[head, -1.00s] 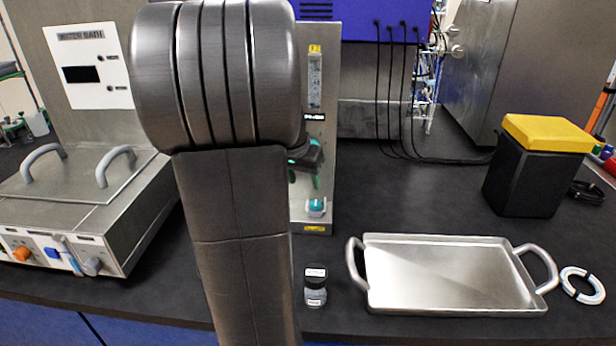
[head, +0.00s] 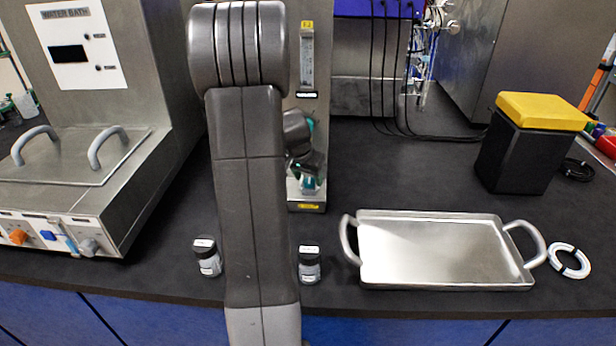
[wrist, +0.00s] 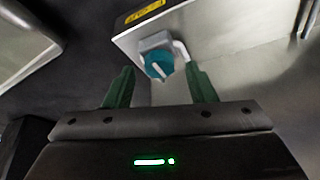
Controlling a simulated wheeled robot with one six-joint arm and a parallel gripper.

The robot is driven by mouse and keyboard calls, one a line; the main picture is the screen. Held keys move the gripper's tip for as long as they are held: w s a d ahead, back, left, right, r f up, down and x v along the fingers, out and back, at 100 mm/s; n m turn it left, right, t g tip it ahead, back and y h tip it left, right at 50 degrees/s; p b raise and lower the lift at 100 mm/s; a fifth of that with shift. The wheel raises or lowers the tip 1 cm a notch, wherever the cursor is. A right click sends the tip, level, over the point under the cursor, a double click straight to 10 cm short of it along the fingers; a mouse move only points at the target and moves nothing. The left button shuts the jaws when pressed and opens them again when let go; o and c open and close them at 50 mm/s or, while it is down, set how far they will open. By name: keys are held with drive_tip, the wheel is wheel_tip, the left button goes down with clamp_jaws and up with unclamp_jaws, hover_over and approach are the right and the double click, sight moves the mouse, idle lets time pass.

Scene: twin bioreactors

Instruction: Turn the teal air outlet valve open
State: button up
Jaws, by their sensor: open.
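The teal air outlet valve (wrist: 158,64) is a round knob with a pale pointer line, on a grey mount at the end of a metal panel. In the wrist view it lies just beyond and between my gripper's fingertips (wrist: 162,75). The two green fingers are spread apart, with no contact visible. In the head view the valve (head: 309,184) shows low on the panel, partly hidden by my gripper (head: 308,160) and wrist. The panel (head: 308,110) also carries a flow tube and a yellow label.
A water bath (head: 70,190) stands at the left. Two small jars, one left (head: 208,258) and one right (head: 309,265) of my arm, stand near the front edge. A metal tray (head: 440,283), a white ring (head: 569,261) and a yellow-lidded black box (head: 515,160) are at the right.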

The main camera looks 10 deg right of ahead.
drive_tip(key=shift+w+d+f, duration=0.1)
drive_tip(key=shift+w+f, duration=0.05)
drive_tip(key=shift+f, duration=0.25)
drive_tip(key=c, duration=1)
drive_tip(key=shift+o, duration=0.2)
